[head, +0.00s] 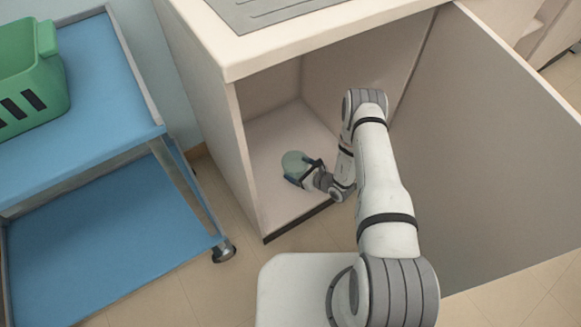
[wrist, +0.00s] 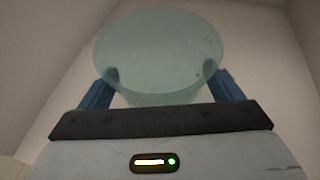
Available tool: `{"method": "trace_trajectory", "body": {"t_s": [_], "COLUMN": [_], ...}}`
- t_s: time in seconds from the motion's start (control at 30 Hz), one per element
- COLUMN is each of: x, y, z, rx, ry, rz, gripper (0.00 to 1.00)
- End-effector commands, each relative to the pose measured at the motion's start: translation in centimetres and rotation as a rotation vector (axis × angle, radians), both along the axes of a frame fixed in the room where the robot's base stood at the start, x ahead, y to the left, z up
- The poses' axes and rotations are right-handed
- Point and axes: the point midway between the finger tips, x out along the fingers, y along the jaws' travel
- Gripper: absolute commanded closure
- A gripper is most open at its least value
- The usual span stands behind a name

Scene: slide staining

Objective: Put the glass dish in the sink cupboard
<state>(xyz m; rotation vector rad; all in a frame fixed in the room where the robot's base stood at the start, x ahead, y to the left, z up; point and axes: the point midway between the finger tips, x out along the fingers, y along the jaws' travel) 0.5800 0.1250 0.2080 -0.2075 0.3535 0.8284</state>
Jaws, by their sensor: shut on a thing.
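The glass dish (head: 294,161) is a round, pale green, see-through disc in the head view. My gripper (head: 305,174) is shut on it, inside the open sink cupboard (head: 275,195), over the cupboard floor near the front left. In the wrist view the dish (wrist: 158,48) sits between the two blue fingers of my gripper (wrist: 160,88). I cannot tell whether the dish touches the cupboard floor.
The cupboard door (head: 490,140) stands wide open on the right, beside my arm. The counter edge (head: 300,50) runs above the opening. A blue trolley (head: 110,120) with a green basket (head: 30,80) stands at the left. The cupboard floor around the dish looks clear.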

Motion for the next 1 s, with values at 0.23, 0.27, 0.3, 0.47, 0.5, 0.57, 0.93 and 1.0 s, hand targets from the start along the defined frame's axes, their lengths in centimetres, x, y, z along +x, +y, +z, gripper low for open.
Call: {"method": "trace_trajectory", "body": {"t_s": [0.23, 0.27, 0.3, 0.47, 0.5, 0.57, 0.93, 1.0], "x": [-0.2, -0.2, -0.2, -0.3, -0.3, -0.3, -0.3, -0.3], "y": [0.9, 1.0, 1.0, 1.2, 1.2, 1.2, 1.3, 1.3], "z": [-4.0, -4.1, -4.4, -6.5, -7.1, -7.8, -8.1, -8.0], "rx": [-0.001, 0.000, 0.000, 0.000, 0.000, -0.001, 0.000, 0.000], "ry": [-0.001, -0.001, -0.002, 0.000, 0.000, -0.001, -0.001, 0.000], "rz": [0.018, 0.019, 0.020, 0.024, 0.024, 0.024, 0.024, 0.025], "gripper": [0.43, 0.43, 0.43, 0.43, 0.43, 0.43, 0.43, 0.10]}}
